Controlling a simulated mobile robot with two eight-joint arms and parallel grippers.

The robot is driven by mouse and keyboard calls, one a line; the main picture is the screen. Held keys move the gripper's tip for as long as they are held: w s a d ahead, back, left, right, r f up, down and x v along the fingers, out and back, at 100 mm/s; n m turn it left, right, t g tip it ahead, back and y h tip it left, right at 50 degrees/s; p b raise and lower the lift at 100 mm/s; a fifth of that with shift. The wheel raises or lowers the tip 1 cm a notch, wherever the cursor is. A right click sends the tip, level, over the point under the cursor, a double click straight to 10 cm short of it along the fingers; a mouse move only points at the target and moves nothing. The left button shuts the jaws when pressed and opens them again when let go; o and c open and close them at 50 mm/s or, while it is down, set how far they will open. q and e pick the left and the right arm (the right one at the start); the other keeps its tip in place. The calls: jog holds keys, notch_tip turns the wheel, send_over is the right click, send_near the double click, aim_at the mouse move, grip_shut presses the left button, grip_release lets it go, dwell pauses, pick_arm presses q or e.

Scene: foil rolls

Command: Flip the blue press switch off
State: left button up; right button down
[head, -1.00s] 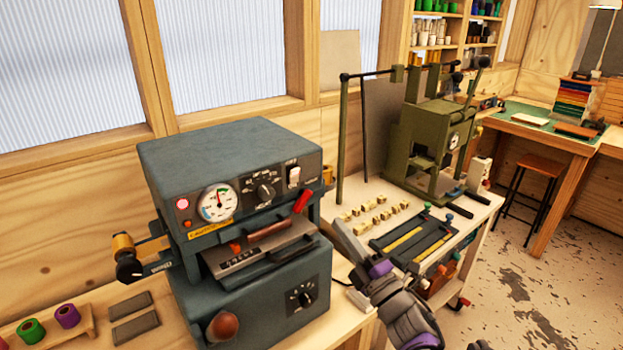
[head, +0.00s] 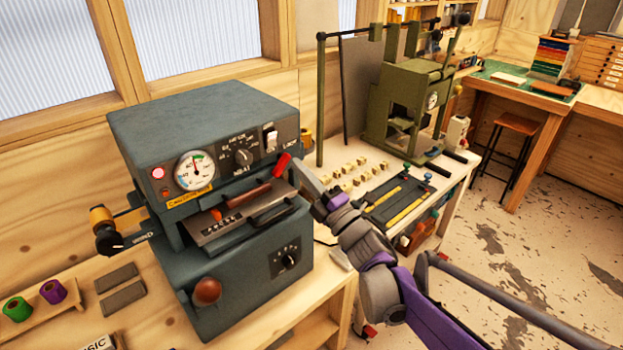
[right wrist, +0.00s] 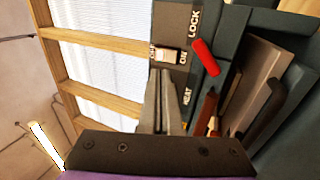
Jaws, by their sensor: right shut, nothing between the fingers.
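The blue press (head: 205,110) is a dark blue-grey machine on the bench. Its small white switch (head: 270,139) is at the upper right of the front panel. In the right wrist view the switch (right wrist: 168,56) sits just beyond the fingertips, beside "ON" lettering; I cannot tell its position. A round pinkish-red light (head: 158,173) shows at the panel's left. My right gripper (head: 297,168) is below and right of the switch in the head view. Its fingers, also in the right wrist view (right wrist: 160,75), are shut and empty. My left gripper is not in view.
A red-tipped lever (head: 282,163) sticks out just below the switch, close to my right gripper. A green press (head: 405,95) and small brass blocks (head: 350,177) stand on the bench to the right. Coloured foil rolls (head: 52,291) lie at the lower left.

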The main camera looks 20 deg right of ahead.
aim_at(273, 134)
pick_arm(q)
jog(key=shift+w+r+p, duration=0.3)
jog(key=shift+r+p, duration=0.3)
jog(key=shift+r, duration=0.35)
pick_arm(e)
jog(key=x, duration=0.7)
jog(key=shift+w+a+r, duration=0.1)
jog(key=shift+w+r, duration=0.05)
jog(key=shift+w, duration=0.15)
jog(key=shift+w+r+g+p, duration=0.15)
jog(key=shift+r+g+p, duration=0.35)
jog(key=shift+r+p, duration=0.1)
jog(key=shift+r+g+h, duration=0.15)
jog(key=shift+g+h, duration=0.15)
jog(key=shift+g, duration=0.2)
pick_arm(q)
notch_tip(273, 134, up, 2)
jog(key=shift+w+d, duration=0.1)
pick_arm(e)
jog(key=shift+r, duration=0.1)
jog(key=shift+a, duration=0.1)
